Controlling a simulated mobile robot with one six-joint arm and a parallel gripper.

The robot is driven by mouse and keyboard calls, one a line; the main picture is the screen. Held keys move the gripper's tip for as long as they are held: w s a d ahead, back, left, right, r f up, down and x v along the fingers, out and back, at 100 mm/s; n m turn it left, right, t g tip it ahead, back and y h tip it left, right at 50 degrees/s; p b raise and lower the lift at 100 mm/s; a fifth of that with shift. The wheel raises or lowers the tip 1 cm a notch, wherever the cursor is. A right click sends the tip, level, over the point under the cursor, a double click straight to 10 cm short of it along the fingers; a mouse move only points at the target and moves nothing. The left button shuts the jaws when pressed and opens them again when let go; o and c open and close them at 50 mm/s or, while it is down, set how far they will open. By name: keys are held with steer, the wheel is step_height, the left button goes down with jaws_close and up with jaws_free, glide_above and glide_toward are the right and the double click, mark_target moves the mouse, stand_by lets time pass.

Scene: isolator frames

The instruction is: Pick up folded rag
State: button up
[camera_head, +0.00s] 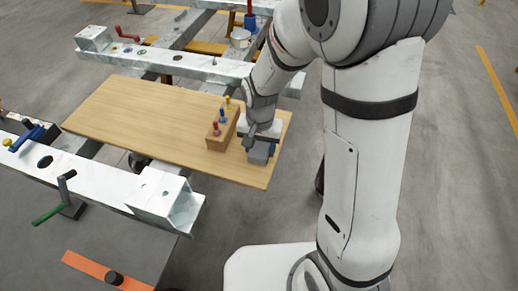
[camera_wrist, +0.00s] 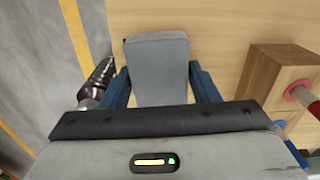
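The folded rag (camera_wrist: 160,60) is a flat grey rectangular pad. In the wrist view it lies between the two blue fingers of my gripper (camera_wrist: 160,85), its far end reaching past the fingertips. The fingers run close along both sides of the rag; I cannot tell whether they press on it. In the head view my gripper (camera_head: 260,138) is low over the near right end of the wooden board, with the rag (camera_head: 258,153) showing just below it. The rag's near end is hidden behind the gripper body.
A wooden block (camera_head: 217,136) with red, blue and yellow-handled tools stands close left of my gripper; it also shows in the wrist view (camera_wrist: 278,68). The wooden board (camera_head: 140,120) is clear to the left. Metal beams (camera_head: 110,185) flank it.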

mark_target(260, 147)
steer(key=c, duration=0.5)
step_height(260, 147, up, 10)
steer(key=shift+p, duration=0.75)
